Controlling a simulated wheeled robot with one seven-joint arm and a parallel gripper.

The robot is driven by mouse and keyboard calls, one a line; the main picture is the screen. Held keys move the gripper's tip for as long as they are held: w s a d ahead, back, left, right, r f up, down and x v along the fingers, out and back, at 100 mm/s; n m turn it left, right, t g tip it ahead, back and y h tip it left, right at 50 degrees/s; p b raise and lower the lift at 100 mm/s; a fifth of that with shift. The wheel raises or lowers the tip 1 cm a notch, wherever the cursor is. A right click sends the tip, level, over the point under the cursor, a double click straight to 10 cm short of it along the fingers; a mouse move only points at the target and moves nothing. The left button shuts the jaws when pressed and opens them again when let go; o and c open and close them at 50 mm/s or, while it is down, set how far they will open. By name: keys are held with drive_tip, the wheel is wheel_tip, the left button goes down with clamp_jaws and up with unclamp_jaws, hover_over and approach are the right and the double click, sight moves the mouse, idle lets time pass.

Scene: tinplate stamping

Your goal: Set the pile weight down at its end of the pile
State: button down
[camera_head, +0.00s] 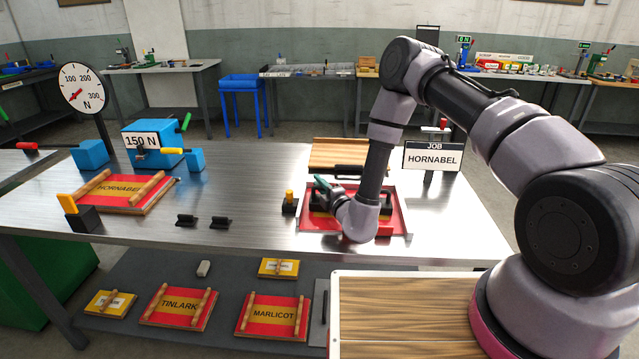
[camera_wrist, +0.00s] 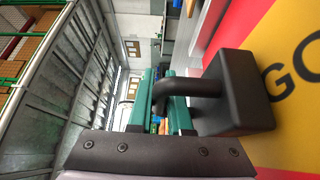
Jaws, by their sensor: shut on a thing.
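My gripper (camera_head: 322,184) has green fingers and is at the left part of the red tray (camera_head: 308,221) in the head view. In the wrist view my gripper (camera_wrist: 164,105) is shut on the bent black handle (camera_wrist: 176,89) of the pile weight (camera_wrist: 236,93), a black block. The block is at the face of a red and yellow printed sheet (camera_wrist: 294,50) with large black letters; I cannot tell whether it touches. In the head view my gripper and forearm mostly hide the held weight. A second black handled piece shows just right of my forearm, over the tray.
A small black stand with a yellow knob (camera_head: 290,202) is left of the tray. A slatted wooden board (camera_head: 345,153) lies behind it, and the HORNABEL sign (camera_head: 433,158) stands at the back right. Two small black clips (camera_head: 219,223) lie left. The table right of the tray is clear.

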drive_tip(key=shift+f, duration=0.15)
drive_tip(key=c, duration=0.8)
unclamp_jaws()
drive_tip(key=shift+o, duration=0.2)
drive_tip(key=shift+f, duration=0.15)
drive_tip(key=shift+s, duration=0.1)
